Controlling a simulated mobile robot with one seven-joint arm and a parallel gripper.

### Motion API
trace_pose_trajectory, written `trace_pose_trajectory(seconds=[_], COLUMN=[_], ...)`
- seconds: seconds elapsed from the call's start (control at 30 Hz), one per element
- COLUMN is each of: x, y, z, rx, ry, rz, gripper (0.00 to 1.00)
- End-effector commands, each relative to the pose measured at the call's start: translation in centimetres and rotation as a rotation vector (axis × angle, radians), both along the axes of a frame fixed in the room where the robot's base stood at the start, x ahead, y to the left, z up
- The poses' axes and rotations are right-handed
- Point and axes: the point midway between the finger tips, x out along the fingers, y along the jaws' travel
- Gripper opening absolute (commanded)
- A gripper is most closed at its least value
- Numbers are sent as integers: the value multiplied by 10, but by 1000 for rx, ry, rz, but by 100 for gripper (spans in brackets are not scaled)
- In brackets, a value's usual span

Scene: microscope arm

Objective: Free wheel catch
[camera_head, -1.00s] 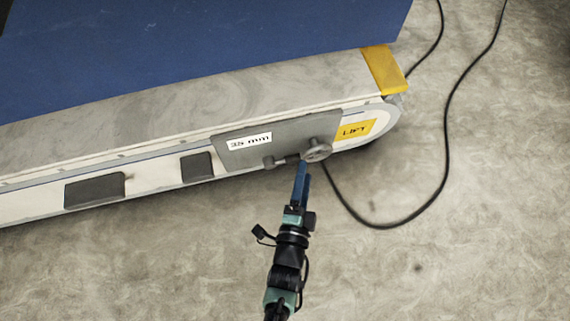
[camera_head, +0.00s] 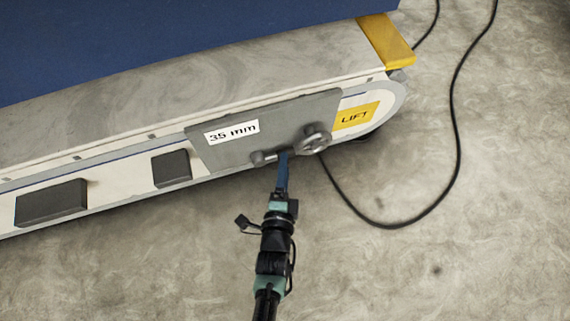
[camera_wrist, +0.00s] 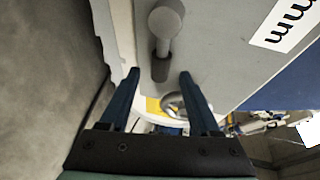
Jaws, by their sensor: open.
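The catch is a grey rod with a round knob (camera_head: 258,158) on a grey plate (camera_head: 222,155) labelled "35 mm". My gripper (camera_head: 284,156) is at the catch's right end, below and left of the wheel. In the wrist view my blue fingers (camera_wrist: 160,73) are apart, with the rod's dark lower end about between their tips. The knob (camera_wrist: 165,22) is beyond the tips. Whether the fingers touch the rod cannot be told. The wheel (camera_wrist: 174,104) shows partly between the fingers.
A yellow "LIFT" label (camera_head: 356,117) is right of the wheel. Dark blocks (camera_head: 52,202) stick out of the white side wall at left. A black cable (camera_head: 458,150) lies on the floor at right. The floor below is otherwise clear.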

Motion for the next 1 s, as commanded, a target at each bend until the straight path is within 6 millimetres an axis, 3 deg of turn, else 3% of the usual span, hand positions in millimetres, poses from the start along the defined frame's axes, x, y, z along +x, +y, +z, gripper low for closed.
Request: trace_pose_trajectory(seconds=[0.2, 0.6, 0.97, 1.0], x=[21, 26, 26, 26], y=[-2, -2, -2, -2], z=[-6, -4, -4, -4], rx=[0, 0, 0, 0], ry=[-3, 0, 0, 0], rz=[-1, 0, 0, 0], gripper=[63, 63, 0, 0])
